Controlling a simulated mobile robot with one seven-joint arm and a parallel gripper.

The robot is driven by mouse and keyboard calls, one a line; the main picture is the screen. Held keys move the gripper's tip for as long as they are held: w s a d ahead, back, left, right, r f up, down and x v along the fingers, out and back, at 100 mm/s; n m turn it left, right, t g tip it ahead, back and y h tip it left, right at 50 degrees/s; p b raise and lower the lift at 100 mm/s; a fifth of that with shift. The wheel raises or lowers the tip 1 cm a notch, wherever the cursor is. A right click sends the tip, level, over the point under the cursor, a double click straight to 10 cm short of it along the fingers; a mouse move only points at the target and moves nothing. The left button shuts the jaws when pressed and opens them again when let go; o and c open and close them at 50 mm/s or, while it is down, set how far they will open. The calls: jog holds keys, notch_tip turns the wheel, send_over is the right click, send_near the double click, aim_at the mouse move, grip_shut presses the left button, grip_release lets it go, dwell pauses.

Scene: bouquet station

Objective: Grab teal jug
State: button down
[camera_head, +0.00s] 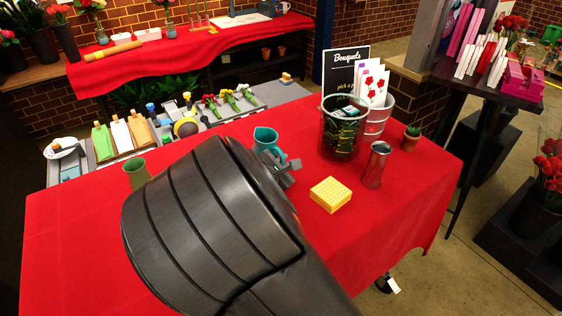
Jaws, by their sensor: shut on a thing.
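The teal jug (266,139) stands near the back edge of the red-covered table, just beyond my arm. Its mouth and upper body show, and its lower part is partly hidden behind my arm and gripper. My gripper (287,169) is at the jug's right side, by its teal handle, and is shut on the jug. The fingers are small here, and their exact contact with the jug is hard to see.
A green vase (136,173) stands left of my arm. The red tablecloth (75,240) is clear at front left.

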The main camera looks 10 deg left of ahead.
aim_at(282, 153)
jog(key=shift+r, duration=2.05)
jog(key=s+d+r, duration=0.1)
jog(key=d+r, duration=0.5)
jog(key=d, duration=0.5)
jog(key=shift+d+r, duration=0.3)
jog(key=shift+r, duration=0.05)
